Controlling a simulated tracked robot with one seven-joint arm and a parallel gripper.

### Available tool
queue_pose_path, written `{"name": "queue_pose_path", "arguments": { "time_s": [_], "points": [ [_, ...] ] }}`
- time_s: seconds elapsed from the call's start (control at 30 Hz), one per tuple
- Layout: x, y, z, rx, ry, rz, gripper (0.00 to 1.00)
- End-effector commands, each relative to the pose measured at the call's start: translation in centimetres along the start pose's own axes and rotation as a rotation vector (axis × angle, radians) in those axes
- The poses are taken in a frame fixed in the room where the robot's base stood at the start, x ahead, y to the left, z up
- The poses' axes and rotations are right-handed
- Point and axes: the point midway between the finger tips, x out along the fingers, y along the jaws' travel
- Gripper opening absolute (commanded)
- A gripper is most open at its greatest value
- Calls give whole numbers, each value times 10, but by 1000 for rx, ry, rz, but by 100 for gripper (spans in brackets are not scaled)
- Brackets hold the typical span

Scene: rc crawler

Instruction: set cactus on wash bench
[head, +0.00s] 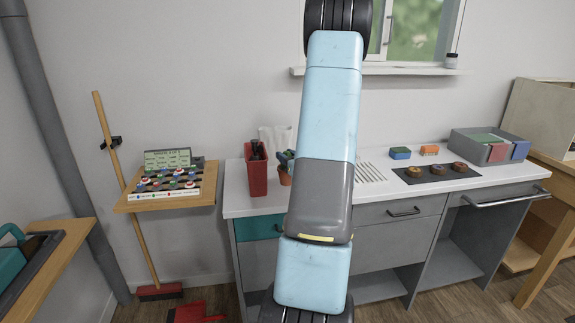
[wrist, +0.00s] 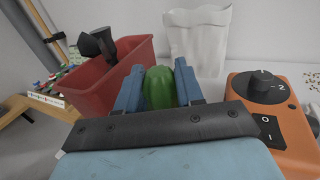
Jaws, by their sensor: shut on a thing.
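A green cactus (wrist: 159,88) stands between the blue fingers of my gripper (wrist: 160,92) in the wrist view. The fingers are shut on it. In the head view the cactus's terracotta pot (head: 285,178) shows just left of my arm, over the wash bench (head: 236,200), a white-topped bench with grey cabinets. My gripper (head: 288,158) is mostly hidden behind my arm there. I cannot tell whether the pot touches the bench top.
A red bin (head: 257,178) with dark tools stands left of the cactus. A white bag (head: 277,138) is behind it. An orange device with a knob (wrist: 268,115) is close on the right.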

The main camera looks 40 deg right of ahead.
Motion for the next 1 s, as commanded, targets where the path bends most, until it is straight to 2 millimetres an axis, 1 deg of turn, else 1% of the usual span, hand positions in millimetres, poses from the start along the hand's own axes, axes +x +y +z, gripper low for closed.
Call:
{"name": "queue_pose_path", "arguments": {
  "time_s": [0.03, 0.2, 0.27, 0.6, 0.63, 0.9, 1.0],
  "points": [
    [3, 1, -5, 2, 1, 1, 0],
    [2, 1, -25, 3, 1, 0, 0],
    [2, 1, -30, 2, 1, 0, 0],
    [2, 1, -33, 0, 0, 0, 0],
    [2, 1, -33, 0, 0, 0, 38],
    [2, 0, -33, 0, 0, 0, 62],
    [2, 0, -33, 0, 0, 0, 62]
  ]
}}
